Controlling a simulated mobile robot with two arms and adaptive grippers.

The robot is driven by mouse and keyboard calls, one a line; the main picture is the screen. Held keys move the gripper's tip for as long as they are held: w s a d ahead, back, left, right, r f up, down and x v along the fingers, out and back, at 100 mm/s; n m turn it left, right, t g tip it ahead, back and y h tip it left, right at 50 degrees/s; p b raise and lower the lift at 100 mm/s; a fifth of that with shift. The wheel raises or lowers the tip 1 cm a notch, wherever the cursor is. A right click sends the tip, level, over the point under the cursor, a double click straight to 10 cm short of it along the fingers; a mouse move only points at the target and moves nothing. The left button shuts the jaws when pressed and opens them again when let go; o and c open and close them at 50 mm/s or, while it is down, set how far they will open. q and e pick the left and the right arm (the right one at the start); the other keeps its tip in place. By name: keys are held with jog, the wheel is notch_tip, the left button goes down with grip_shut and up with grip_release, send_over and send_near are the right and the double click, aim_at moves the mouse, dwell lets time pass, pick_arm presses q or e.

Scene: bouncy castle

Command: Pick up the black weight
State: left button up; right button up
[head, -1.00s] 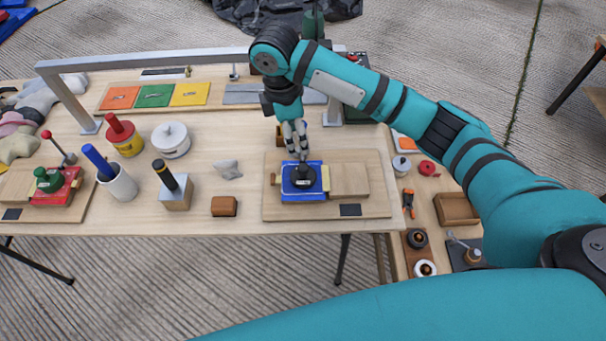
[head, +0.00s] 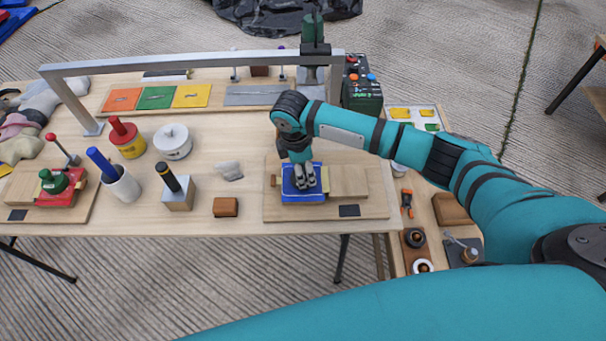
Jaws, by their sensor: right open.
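A blue block (head: 289,192) sits on a wooden board (head: 277,212) at the right part of the table. The black weight on the blue block is now almost wholly hidden by my right gripper. My right gripper (head: 305,184) points down over the blue block, right where the weight stands, with its fingers low and open. I cannot tell whether the fingers touch the weight. My left gripper is not in view.
A grey metal frame (head: 190,61) spans the back of the table. A small brown block (head: 225,207), a black-handled weight on a metal cube (head: 179,194) and a white cup (head: 124,187) stand to the left. A green box (head: 362,96) is behind my right arm.

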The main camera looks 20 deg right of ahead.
grip_shut()
dwell(0.3)
jog(key=shift+r, duration=0.15)
